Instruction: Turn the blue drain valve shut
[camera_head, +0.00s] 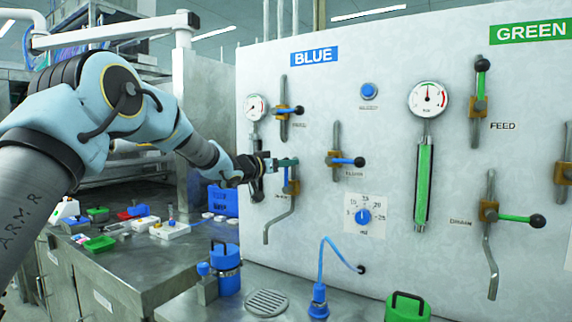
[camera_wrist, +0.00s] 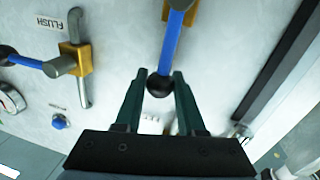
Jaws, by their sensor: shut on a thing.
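The blue drain valve (camera_head: 292,187) is the lowest one in the BLUE group on the white panel, with a brass body above a bent outlet pipe. Its blue lever (camera_wrist: 171,45) points up from the body, roughly along the pipe, and ends in a black ball knob (camera_wrist: 159,86). My gripper (camera_head: 288,162) is at the top of this lever; its dark green fingers (camera_wrist: 158,84) are shut on the knob, one on each side. In the head view the gripper hides the knob, and the label beside the valve is too small to read.
The flush valve (camera_head: 345,160), its blue lever pointing right, is close by on the right. A pressure gauge (camera_head: 256,107) and the feed valve (camera_head: 284,111) are above. A dial (camera_head: 364,216) sits lower right. A blue canister (camera_head: 225,268) stands on the bench below.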

